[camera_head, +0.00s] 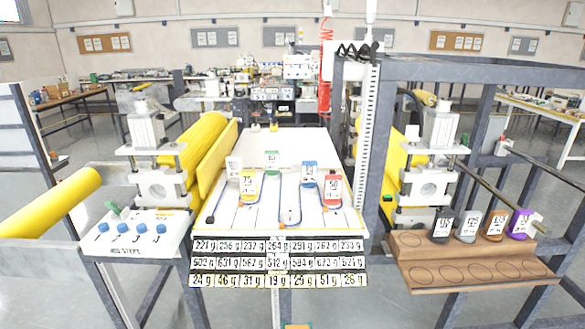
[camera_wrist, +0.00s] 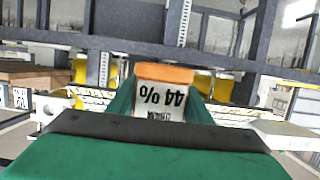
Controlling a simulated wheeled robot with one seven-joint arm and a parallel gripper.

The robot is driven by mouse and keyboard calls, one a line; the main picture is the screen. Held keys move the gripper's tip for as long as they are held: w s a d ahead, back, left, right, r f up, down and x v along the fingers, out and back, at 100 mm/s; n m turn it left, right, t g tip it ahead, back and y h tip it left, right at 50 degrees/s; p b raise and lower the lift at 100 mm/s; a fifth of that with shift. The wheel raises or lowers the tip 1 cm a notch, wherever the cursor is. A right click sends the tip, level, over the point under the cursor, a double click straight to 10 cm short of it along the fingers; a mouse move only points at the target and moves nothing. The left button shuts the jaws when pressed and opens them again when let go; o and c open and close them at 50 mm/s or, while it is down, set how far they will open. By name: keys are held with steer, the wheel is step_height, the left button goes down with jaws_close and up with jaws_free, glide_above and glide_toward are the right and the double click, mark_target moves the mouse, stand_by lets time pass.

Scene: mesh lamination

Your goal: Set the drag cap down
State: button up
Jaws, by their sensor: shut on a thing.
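The drag cap (camera_wrist: 160,100) is orange on top, with a white label reading "44 %" upside down in the wrist view. My gripper (camera_wrist: 160,108), with green fingers, is shut on it, and the cap stands up between the fingers. Its lower part is hidden behind the dark edge and green part of my gripper. In the head view only a small orange patch (camera_head: 298,326) shows at the bottom edge, possibly the cap. The rest of my gripper is out of that view.
A wooden rack (camera_head: 460,258) at right holds black, grey, brown-orange and purple labelled pieces, with empty circles on its front step. A panel with blue knobs (camera_head: 135,235) stands at left. Yellow rollers flank the table.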

step_height(320, 180, down, 20)
steer(key=s+a, duration=0.1)
steer(key=s, duration=0.1)
steer(key=shift+s+f, duration=0.15)
steer(key=shift+s, duration=0.05)
